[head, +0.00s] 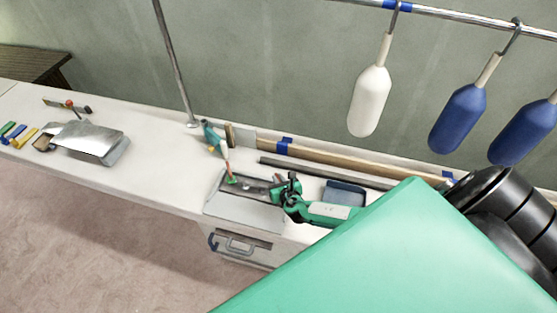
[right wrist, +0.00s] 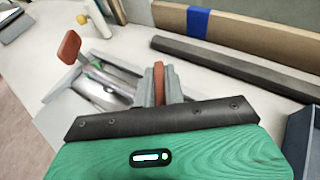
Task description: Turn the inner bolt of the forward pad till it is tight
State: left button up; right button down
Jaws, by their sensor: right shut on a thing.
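The forward pad appears to be the dark metal piece (head: 254,188) in a shallow grey fixture on the bench, seen only in part. A red-handled upright piece (head: 227,167) stands at its left end; its red top (right wrist: 69,45) also shows in the right wrist view. My right gripper (head: 279,188) is at the pad's right end. In the right wrist view its grey fingers (right wrist: 158,95) are shut on a second red-topped piece (right wrist: 158,80), which looks like a bolt handle. Its lower part is hidden, so how far it is turned cannot be told. My left gripper is out of view.
A blue tray (head: 345,193) lies right of my right gripper. A dark bar (head: 325,173) and a wooden plank (head: 335,157) lie behind. A teal tool (head: 213,138) stands behind the pad. A shiny metal cover (head: 90,139) lies left. Fenders (head: 370,100) hang from a rail above.

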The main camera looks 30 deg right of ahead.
jog(key=shift+w+d+r, duration=0.1)
jog(key=shift+w+r, duration=0.2)
jog(key=shift+r, duration=0.05)
jog(key=c, duration=1.5)
grip_release()
jog(key=shift+s+f, duration=0.1)
jog(key=shift+s, duration=0.1)
jog(key=shift+s+f, duration=0.1)
jog(key=shift+s, duration=0.05)
jog(key=shift+b+v, duration=1)
jog(key=shift+v, duration=5.8)
